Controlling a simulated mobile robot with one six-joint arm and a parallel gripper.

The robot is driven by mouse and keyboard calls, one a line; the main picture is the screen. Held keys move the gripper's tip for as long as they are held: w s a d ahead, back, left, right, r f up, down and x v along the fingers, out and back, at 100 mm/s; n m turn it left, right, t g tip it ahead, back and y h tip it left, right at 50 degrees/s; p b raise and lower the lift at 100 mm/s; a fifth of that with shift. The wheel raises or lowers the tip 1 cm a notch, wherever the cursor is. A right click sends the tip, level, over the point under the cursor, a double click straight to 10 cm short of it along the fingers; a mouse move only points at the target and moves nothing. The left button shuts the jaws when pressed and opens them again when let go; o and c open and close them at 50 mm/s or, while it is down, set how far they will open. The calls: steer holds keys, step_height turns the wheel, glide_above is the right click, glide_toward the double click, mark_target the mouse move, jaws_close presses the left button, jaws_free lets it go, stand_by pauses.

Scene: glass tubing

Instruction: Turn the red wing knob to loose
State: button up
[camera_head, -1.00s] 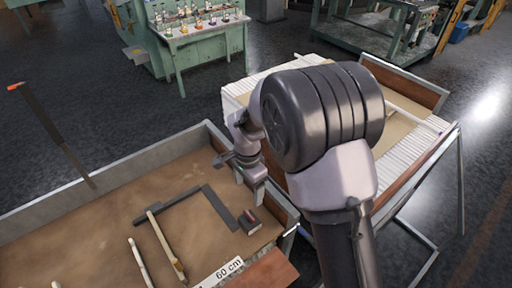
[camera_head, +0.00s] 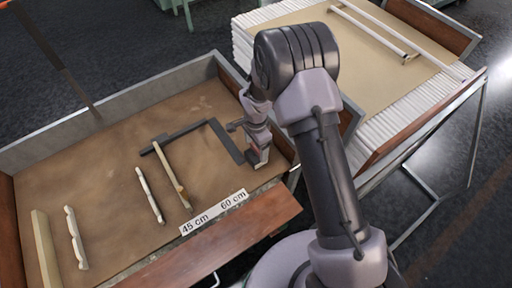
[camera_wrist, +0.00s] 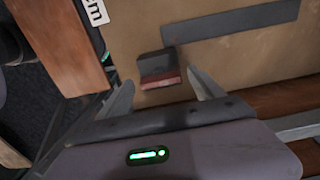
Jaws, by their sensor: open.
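In the wrist view a small dark block with a red side (camera_wrist: 158,70) lies on the brown board, beside the end of a dark flat bar (camera_wrist: 245,22). The red part is the only candidate I see for the red wing knob; its wing shape is not clear. My gripper (camera_wrist: 160,80) is open, with one finger on each side of the block's red edge. I cannot tell whether the fingers touch it. In the head view my gripper (camera_head: 258,150) is over the right part of the shallow box, by the dark L-shaped bar (camera_head: 229,141), and largely hides the block.
A label strip (camera_head: 213,212) reads 45 cm and 60 cm at the front edge. A stand with stacked white tubing (camera_head: 440,100) is at right.

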steer(key=c, duration=1.4)
steer(key=n, duration=0.4)
steer(key=shift+b, duration=0.35)
steer(key=n, duration=0.4)
steer(key=shift+n, duration=0.3)
steer(key=n, duration=0.4)
steer(key=shift+n, duration=0.3)
steer(key=n, duration=0.4)
steer(key=shift+n, duration=0.3)
